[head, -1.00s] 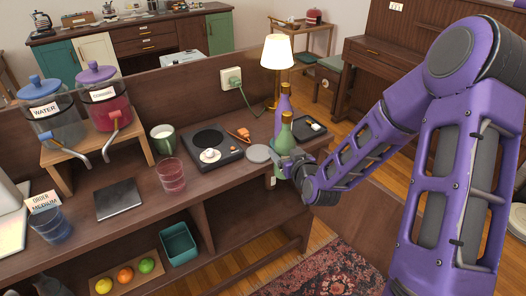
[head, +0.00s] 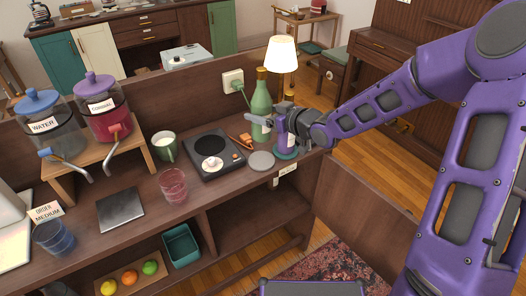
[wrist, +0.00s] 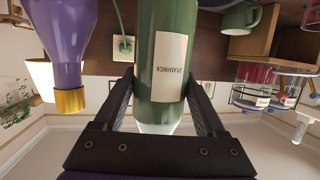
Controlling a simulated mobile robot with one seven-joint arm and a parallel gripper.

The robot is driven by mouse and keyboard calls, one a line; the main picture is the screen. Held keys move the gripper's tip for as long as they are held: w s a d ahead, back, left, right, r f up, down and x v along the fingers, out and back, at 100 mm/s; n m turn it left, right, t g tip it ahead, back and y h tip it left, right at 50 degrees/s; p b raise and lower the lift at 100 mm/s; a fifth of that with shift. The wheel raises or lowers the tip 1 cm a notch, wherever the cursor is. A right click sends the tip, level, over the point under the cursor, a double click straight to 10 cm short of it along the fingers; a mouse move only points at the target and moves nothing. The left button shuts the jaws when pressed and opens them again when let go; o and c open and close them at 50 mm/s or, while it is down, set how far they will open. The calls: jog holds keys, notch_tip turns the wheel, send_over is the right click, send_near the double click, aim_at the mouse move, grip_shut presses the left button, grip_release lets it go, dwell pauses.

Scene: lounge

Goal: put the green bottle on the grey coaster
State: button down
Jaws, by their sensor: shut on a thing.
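The green bottle (head: 262,98) is upright in my gripper (head: 258,125), which is shut on it; one finger shows across its front. In the wrist view the green bottle (wrist: 163,65) sits between both fingers (wrist: 163,108), and its label reads upside down. The grey coaster (head: 261,160) lies bare on the counter near its front edge, just below the bottle in the head view. The bottle is apart from the coaster in the picture; its exact height above the counter is hard to tell.
A purple bottle (wrist: 62,40) stands close beside the held bottle, partly hidden by my gripper in the head view. A lamp (head: 281,55) and a wall socket (head: 233,80) are behind.

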aim_at(261, 138)
jog(key=shift+w+r, duration=0.1)
jog(key=shift+w, duration=0.1)
jog(key=shift+a+f+b, duration=0.1)
jog(key=shift+f+b, duration=0.7)
jog(key=shift+f, duration=3.95)
jog(key=shift+f, duration=0.1)
jog(key=shift+f, duration=0.2)
grip_release()
jog(key=shift+r, duration=0.1)
